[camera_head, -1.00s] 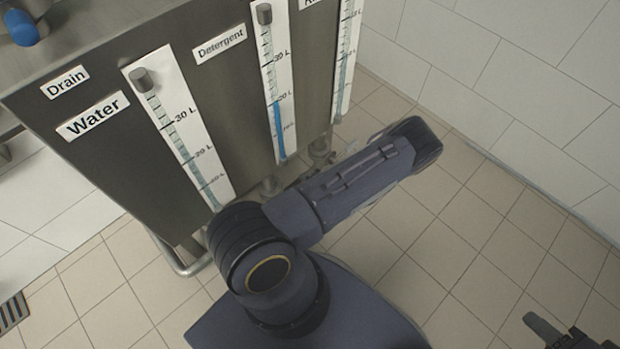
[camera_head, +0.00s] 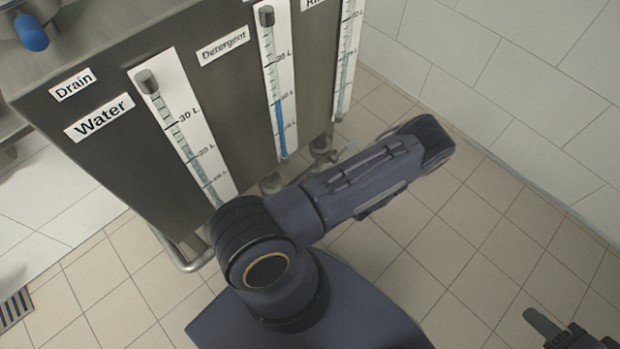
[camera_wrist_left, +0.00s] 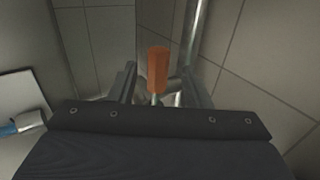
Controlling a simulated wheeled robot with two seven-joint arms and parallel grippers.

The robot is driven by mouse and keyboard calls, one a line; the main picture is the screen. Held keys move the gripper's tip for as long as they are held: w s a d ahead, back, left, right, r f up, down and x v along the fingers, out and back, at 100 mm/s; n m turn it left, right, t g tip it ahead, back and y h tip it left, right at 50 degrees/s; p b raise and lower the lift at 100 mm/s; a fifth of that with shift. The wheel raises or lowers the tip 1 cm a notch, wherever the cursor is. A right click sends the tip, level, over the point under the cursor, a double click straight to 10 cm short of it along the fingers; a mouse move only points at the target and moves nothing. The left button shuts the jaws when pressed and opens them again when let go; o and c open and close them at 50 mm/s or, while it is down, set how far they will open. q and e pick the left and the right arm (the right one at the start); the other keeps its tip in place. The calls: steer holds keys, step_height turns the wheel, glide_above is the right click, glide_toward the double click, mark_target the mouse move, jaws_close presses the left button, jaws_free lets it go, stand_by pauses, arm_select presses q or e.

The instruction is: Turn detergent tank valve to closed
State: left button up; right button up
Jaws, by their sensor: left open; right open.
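In the left wrist view an upright orange handle (camera_wrist_left: 157,62) on a metal stem stands between the fingers of my open left gripper (camera_wrist_left: 158,78). I cannot tell whether the fingers touch it, or which tank it belongs to. The left gripper is hidden in the head view. My right gripper (camera_head: 561,328) is open and empty at the lower right, far from the tank.
The water gauge (camera_head: 183,125) is left of the detergent gauge, and another gauge (camera_head: 345,60) is right of it. A blue handle (camera_head: 31,33) is at the top left. A tiled wall (camera_head: 520,70) bounds the right; the tiled floor (camera_head: 450,235) is clear.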

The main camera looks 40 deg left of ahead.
arm_select(q)
steer(key=shift+p+v, duration=0.3)
steer(key=shift+v, duration=1.45)
